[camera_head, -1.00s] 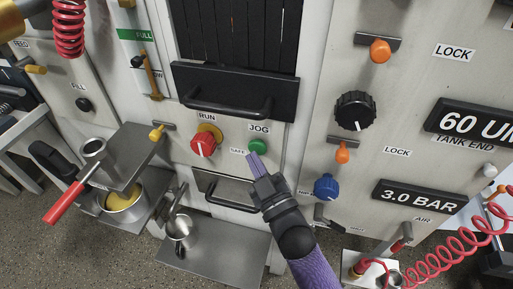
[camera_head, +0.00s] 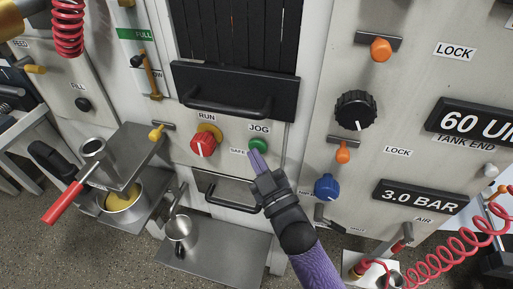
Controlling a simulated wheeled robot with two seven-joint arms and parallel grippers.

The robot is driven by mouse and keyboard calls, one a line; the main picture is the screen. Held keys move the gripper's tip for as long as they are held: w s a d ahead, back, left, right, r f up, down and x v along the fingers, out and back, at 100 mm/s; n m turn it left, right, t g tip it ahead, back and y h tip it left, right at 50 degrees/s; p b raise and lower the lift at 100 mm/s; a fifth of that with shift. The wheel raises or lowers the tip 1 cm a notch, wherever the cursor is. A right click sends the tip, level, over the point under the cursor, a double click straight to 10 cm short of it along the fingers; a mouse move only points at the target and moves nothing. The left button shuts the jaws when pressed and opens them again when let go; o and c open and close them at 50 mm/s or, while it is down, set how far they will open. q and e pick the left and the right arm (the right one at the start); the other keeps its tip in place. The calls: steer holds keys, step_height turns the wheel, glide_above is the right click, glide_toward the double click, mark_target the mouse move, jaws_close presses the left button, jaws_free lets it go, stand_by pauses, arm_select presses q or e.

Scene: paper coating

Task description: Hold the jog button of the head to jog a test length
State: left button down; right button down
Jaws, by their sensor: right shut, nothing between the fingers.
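The green jog button (camera_head: 258,145) sits on the grey front panel under the JOG label (camera_head: 259,128). My right gripper (camera_head: 255,156) is shut and empty, with its purple fingertips just below the button and overlapping its lower edge in the picture. Whether the tips touch or press it, I cannot tell. A red knob (camera_head: 203,143) with a white mark sits to the left of the button, under the RUN label. My left gripper is not in view.
A black drawer handle (camera_head: 228,104) is above the button and another (camera_head: 228,200) is below. A blue knob (camera_head: 326,186) is to the right. A steel shelf (camera_head: 230,255) with a metal cup (camera_head: 178,229) stands below. A red coiled hose (camera_head: 455,247) hangs at lower right.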

steer(key=shift+w, duration=0.1)
stand_by(1.0)
stand_by(0.6)
stand_by(0.9)
stand_by(0.8)
stand_by(0.8)
steer(key=shift+s+a+p, duration=0.25)
steer(key=shift+s+p, duration=0.2)
steer(key=shift+s, duration=0.4)
